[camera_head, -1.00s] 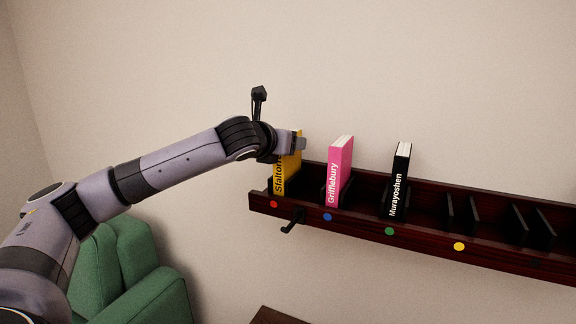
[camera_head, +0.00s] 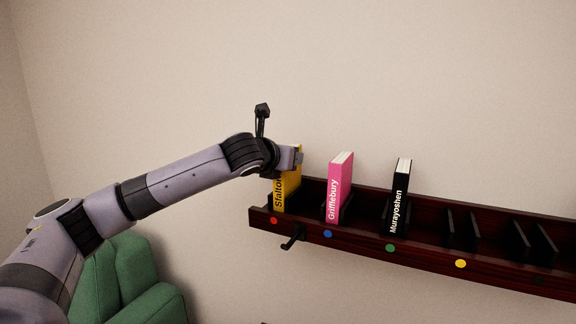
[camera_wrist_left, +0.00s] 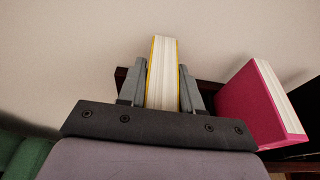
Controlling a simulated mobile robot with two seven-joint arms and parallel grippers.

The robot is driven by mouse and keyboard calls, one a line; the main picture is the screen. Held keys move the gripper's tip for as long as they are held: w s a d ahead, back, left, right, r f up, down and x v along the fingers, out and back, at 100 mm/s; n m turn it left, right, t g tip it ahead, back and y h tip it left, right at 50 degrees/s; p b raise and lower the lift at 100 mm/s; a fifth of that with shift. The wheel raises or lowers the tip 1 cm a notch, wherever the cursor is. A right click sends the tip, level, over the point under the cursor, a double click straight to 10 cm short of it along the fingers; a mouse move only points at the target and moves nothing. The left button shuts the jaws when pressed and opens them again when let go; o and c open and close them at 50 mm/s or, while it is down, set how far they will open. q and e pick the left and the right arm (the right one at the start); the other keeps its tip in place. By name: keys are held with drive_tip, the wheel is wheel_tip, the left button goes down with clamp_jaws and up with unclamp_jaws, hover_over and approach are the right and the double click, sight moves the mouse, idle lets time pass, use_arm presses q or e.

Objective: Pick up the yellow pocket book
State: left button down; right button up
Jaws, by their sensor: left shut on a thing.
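The yellow pocket book (camera_head: 287,190) stands upright in the leftmost slot of the dark red wall shelf (camera_head: 420,240), above a red dot. My left gripper (camera_head: 297,158) is at the book's upper part and hides some of it. In the left wrist view, the fingers of my left gripper (camera_wrist_left: 161,72) are shut on the yellow pocket book (camera_wrist_left: 163,85), one on each side, with its white page edges between them. The book's lower end is still down in the shelf slot. My right gripper is not in view.
A pink book (camera_head: 339,188) stands close to the right, and a black book (camera_head: 400,197) further right. Empty divider slots (camera_head: 462,230) follow. A dark hook (camera_head: 291,240) hangs under the shelf. A green chair (camera_head: 130,280) is at the lower left. The wall above is clear.

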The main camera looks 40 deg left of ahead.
use_arm(q)
wheel_tip(320, 180, up, 20)
drive_tip(key=p, duration=0.4)
drive_tip(key=shift+f, duration=0.15)
idle(0.7)
